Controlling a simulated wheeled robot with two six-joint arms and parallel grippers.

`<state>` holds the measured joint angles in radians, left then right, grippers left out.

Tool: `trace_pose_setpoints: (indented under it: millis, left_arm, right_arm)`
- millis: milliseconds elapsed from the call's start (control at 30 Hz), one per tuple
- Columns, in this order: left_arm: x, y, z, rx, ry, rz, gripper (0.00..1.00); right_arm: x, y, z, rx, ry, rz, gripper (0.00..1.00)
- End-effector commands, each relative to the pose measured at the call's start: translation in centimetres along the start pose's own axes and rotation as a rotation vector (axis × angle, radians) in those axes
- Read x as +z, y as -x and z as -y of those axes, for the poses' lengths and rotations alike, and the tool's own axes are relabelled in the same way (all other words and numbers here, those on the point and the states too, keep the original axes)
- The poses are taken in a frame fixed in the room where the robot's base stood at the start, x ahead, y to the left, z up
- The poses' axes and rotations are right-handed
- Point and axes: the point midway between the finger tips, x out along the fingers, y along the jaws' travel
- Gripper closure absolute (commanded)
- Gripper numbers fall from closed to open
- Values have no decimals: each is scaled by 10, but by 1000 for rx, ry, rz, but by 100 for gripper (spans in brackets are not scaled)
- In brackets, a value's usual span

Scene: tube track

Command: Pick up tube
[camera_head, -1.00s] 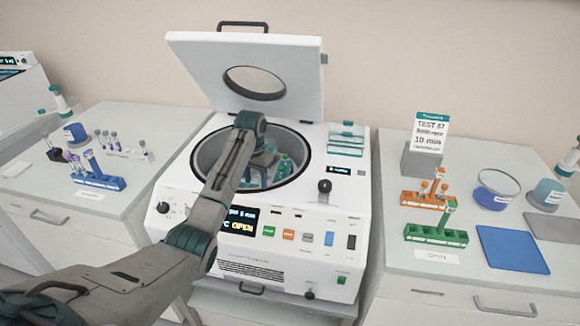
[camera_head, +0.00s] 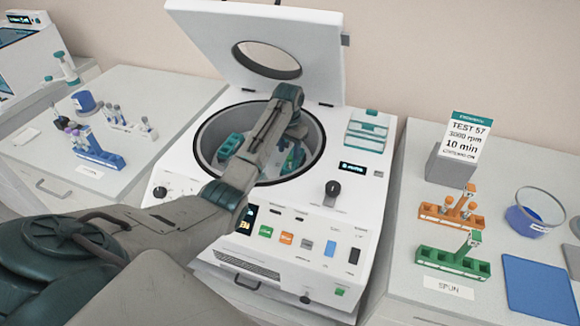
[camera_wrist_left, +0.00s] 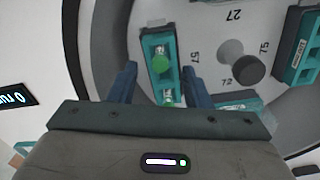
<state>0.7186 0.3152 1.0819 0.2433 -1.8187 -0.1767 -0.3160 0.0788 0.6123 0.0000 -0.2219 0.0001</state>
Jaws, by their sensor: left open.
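The open centrifuge (camera_head: 352,208) stands in the middle with its lid (camera_head: 196,27) raised. My left arm reaches into its bowl. In the left wrist view my left gripper (camera_wrist_left: 158,70) is open, with one finger on each side of a teal bucket (camera_wrist_left: 150,44). A green-capped tube (camera_wrist_left: 160,63) sits in this bucket between the fingers, and a second green-capped tube (camera_wrist_left: 168,97) sits nearer the palm. Nothing is gripped. In the head view the arm hides much of the bowl and the fingertips. My right gripper is not in view.
Other teal buckets (camera_wrist_left: 297,47) sit around the rotor hub (camera_wrist_left: 238,68), close to the gripper. The bowl rim surrounds the hand. Left of the centrifuge is a blue rack (camera_head: 100,153); right are an orange rack (camera_head: 452,216), a green rack (camera_head: 453,262) and a blue mat (camera_head: 540,287).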

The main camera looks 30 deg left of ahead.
Motion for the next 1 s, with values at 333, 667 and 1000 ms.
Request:
trace_pose_setpoints:
  millis: [333, 667, 1000]
  left_arm:
    - [-1, -43, 0, 0, -1, 3, 56]
    - [-2, -52, 0, -1, -1, 0, 58]
    - [-2, -52, 0, -1, -1, 0, 95]
  right_arm:
    - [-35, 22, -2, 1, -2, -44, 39]
    - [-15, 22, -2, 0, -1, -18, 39]
    - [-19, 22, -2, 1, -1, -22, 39]
